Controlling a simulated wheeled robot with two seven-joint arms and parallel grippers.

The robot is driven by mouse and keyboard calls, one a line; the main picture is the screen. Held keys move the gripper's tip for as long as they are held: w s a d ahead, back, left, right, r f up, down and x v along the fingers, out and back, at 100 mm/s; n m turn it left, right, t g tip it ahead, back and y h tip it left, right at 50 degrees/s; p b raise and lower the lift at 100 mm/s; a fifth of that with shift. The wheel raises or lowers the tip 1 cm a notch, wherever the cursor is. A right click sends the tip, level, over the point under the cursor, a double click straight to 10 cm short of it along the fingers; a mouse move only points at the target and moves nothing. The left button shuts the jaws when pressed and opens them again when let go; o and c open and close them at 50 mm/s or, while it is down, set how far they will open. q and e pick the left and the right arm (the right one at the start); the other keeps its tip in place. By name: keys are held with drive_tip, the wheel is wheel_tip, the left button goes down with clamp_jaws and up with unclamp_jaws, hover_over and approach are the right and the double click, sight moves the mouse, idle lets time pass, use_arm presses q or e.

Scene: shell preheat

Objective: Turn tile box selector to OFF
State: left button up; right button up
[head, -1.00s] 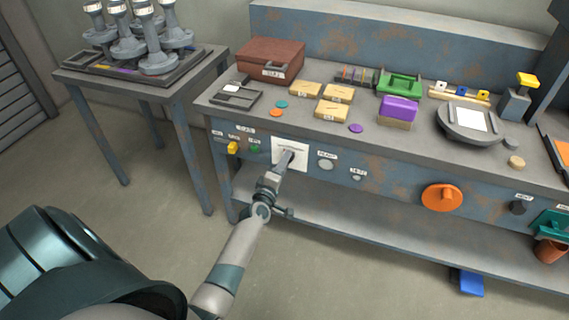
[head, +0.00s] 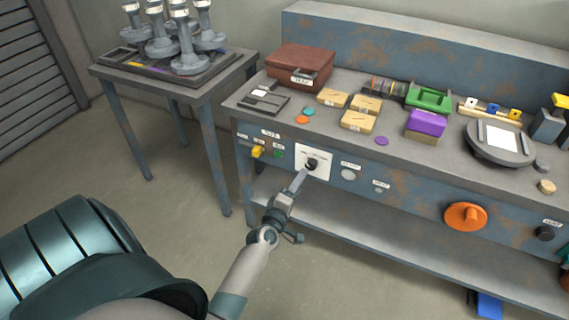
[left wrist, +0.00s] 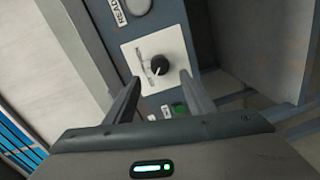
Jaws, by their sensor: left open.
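The selector is a black knob (head: 312,164) on a white square plate (head: 326,155) on the front panel of the workbench. In the left wrist view the knob (left wrist: 160,65) sits on its plate (left wrist: 139,59) between and beyond my fingers. A small pale mark on the knob faces the lower side of that picture. The plate's lettering is too small to read. My left gripper (head: 300,179) is open and empty, just in front of the knob; its fingers (left wrist: 160,80) stand on either side of it, apart from it. My right gripper is not in view.
A brown box (head: 300,67) and several small parts lie on the bench. Floor in front is clear.

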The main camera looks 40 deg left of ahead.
use_arm(q)
drive_tip(key=v, duration=1)
drive_tip(key=shift+s, duration=0.25)
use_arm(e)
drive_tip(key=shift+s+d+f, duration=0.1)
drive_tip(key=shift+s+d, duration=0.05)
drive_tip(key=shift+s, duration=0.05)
use_arm(q)
drive_tip(key=shift+d, duration=0.1)
drive_tip(key=s+d+f+m+g+h, duration=0.25)
drive_tip(key=d+f+m, duration=0.55)
drive_tip(key=f, duration=0.5)
drive_tip(key=s+d+f+m+g+h+p, duration=0.1)
drive_tip(key=s+d+f+m+g, duration=0.3)
drive_tip(key=s+f, duration=0.6)
drive_tip(key=s+d+f+m+g+h+p, duration=0.1)
drive_tip(key=s+d+f+m+g, duration=0.4)
drive_tip(key=s+d+f+m, duration=0.2)
drive_tip(key=s+f+m, duration=0.2)
drive_tip(key=s+f, duration=0.2)
drive_tip(key=f, duration=0.2)
drive_tip(key=shift+p, duration=0.35)
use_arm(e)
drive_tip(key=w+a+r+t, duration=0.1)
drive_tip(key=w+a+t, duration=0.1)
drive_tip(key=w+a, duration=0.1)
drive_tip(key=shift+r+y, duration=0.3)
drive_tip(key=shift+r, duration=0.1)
